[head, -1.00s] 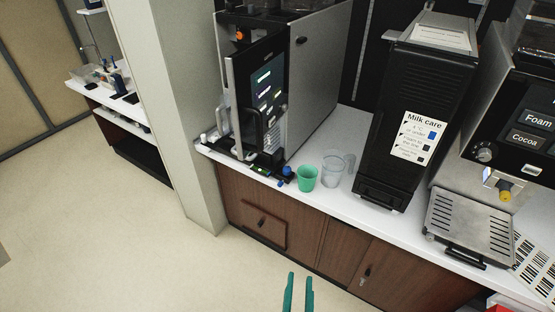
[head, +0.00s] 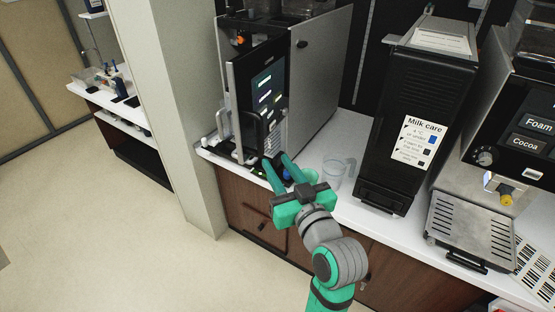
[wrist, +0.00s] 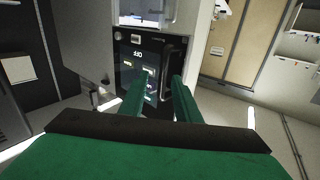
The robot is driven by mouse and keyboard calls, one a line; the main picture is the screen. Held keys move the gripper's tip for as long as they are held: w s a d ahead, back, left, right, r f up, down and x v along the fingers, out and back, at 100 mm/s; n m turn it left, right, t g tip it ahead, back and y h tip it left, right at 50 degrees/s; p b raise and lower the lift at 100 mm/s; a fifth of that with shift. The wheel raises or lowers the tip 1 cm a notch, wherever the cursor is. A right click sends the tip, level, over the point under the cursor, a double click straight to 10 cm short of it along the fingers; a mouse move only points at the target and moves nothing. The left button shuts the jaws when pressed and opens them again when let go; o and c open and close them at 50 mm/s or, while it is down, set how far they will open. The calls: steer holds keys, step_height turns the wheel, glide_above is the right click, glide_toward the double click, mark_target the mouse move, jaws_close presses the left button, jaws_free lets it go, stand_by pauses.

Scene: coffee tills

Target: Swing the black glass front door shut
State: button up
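The black glass front door (head: 262,80) is on the grey coffee machine (head: 318,70) at the left of the counter. It stands ajar, angled out from the machine's body. In the wrist view the door (wrist: 133,62) shows a lit display and a dark upright handle (wrist: 172,62) at its right side. My gripper (head: 276,162) is at the door's lower edge, over the counter front, with its green fingers apart and nothing between them. In the wrist view my gripper (wrist: 160,82) points at the door's lower part. I cannot tell whether the fingers touch it.
The black milk unit (head: 408,105) is farther right. A pale pillar (head: 185,120) bounds the left. The floor at left is clear.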

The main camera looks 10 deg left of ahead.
mark_target(261, 139)
steer(key=shift+n, duration=0.5)
steer(key=w+a, duration=0.1)
steer(key=w, duration=0.1)
steer(key=w+a+r, duration=0.1)
steer(key=w+a, duration=0.1)
steer(key=w+a+r, duration=0.1)
steer(key=w+a, duration=0.1)
steer(key=shift+a+r, duration=0.15)
steer(key=shift+a, duration=0.1)
steer(key=shift+w, duration=0.15)
steer(key=c, duration=0.3)
steer(key=shift+a, duration=0.1)
jaws_close()
